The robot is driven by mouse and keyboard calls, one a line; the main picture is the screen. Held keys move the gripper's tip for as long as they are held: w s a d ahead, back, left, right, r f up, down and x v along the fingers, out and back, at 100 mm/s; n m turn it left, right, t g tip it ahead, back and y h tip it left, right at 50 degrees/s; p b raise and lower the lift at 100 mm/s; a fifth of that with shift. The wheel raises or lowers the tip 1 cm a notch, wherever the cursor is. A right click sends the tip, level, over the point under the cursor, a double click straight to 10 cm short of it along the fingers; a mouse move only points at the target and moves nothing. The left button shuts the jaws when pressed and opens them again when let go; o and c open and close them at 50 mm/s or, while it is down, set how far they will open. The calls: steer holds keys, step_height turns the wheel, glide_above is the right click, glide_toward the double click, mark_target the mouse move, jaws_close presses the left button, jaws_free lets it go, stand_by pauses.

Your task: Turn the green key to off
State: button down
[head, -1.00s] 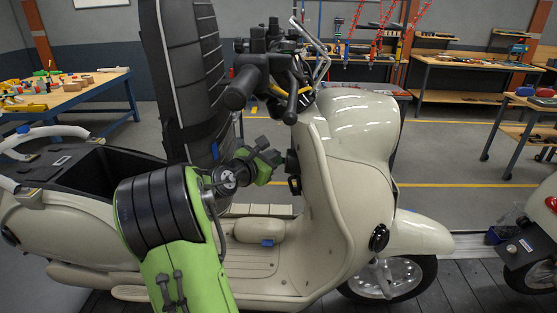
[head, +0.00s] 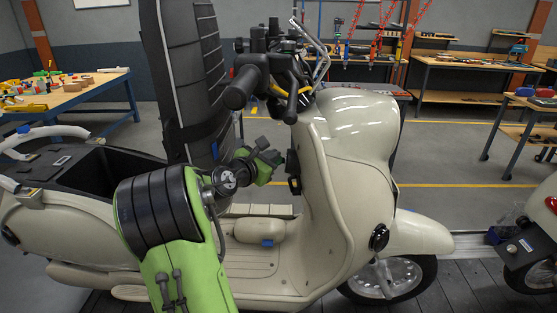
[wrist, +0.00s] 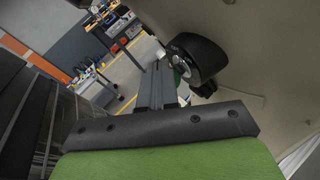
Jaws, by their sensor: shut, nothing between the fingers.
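The cream scooter (head: 345,150) stands side-on in the head view, with a black ignition lock (head: 293,164) on the inner face of its front shield. In the wrist view the lock (wrist: 197,60) is a round black housing with a pale face. A small green part, likely the green key (wrist: 183,70), shows at that face, partly hidden by my fingers; its angle cannot be told. My gripper (head: 272,156) is shut and empty, just left of the lock in the head view. In the wrist view its fingertips (wrist: 158,66) are beside the key; contact cannot be told.
The black handlebar grips (head: 243,88) hang above my gripper. The scooter's floorboard (head: 250,262) lies below. A second scooter (head: 540,245) is at the right edge, and workbenches (head: 85,95) stand behind.

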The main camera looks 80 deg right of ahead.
steer(key=shift+w+f, duration=0.2)
steer(key=shift+f, duration=0.8)
stand_by(0.9)
steer(key=shift+w+a, duration=0.2)
steer(key=shift+a, duration=0.1)
steer(key=r+p+v, duration=0.1)
steer(key=v, duration=0.6)
steer(key=shift+s+r, duration=0.2)
steer(key=shift+r, duration=0.1)
steer(key=shift+a, duration=0.1)
stand_by(0.6)
